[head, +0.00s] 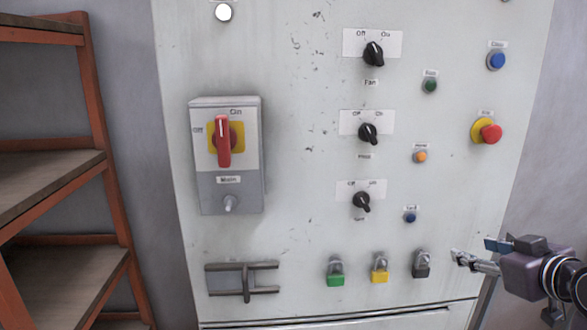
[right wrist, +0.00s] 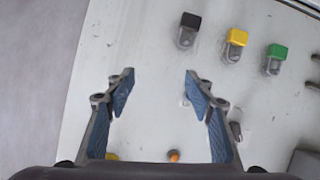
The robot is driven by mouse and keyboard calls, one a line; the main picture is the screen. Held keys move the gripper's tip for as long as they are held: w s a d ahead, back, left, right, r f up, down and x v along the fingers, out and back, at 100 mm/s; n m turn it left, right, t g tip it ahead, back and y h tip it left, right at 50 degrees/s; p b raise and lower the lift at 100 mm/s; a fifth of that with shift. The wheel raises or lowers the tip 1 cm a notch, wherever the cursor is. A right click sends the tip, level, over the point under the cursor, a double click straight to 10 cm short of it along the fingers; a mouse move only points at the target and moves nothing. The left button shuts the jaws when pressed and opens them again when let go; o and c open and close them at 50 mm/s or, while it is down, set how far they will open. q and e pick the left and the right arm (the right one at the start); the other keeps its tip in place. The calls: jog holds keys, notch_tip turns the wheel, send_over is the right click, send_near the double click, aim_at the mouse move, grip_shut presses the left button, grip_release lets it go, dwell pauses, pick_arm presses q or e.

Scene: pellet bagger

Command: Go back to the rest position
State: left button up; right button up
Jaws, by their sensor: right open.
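My right gripper (head: 478,255) is at the lower right of the head view, in front of the panel's right edge. In the right wrist view its two blue-padded fingers (right wrist: 158,88) stand wide apart with nothing between them but the panel behind. The light grey control panel (head: 300,240) fills most of the head view. My left gripper is in neither view.
The panel carries a red main switch (head: 223,140), black rotary knobs (head: 368,134), a red emergency button (head: 490,133) and small push buttons. Green (head: 335,279), yellow (head: 380,275) and black (head: 421,269) padlocks hang low. A shelf rack (head: 108,170) stands left.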

jog(key=s+a+f+g, duration=0.2)
jog(key=s+a+f, duration=0.1)
jog(key=f, duration=0.4)
jog(key=s+a+f+g, duration=0.1)
jog(key=s+a+f, duration=0.15)
jog(key=f, duration=0.55)
jog(key=s+a+f+g, duration=0.2)
jog(key=s+a+f, duration=0.15)
jog(key=f, duration=0.35)
jog(key=s+a+f+g, duration=0.2)
jog(key=s+a+f, duration=0.2)
jog(key=s+f, duration=0.5)
jog(key=s+a+f+g, duration=0.2)
jog(key=s+a+f, duration=0.25)
jog(key=s, duration=0.85)
notch_tip(320, 180, down, 27)
jog(key=s+g, duration=0.2)
jog(key=s+d+f+g, duration=0.1)
jog(key=s+d+f, duration=0.2)
jog(key=s+f, duration=1.2)
jog(key=shift+s+d+f, duration=0.2)
jog(key=shift+s+f, duration=0.2)
jog(key=shift+s, duration=0.55)
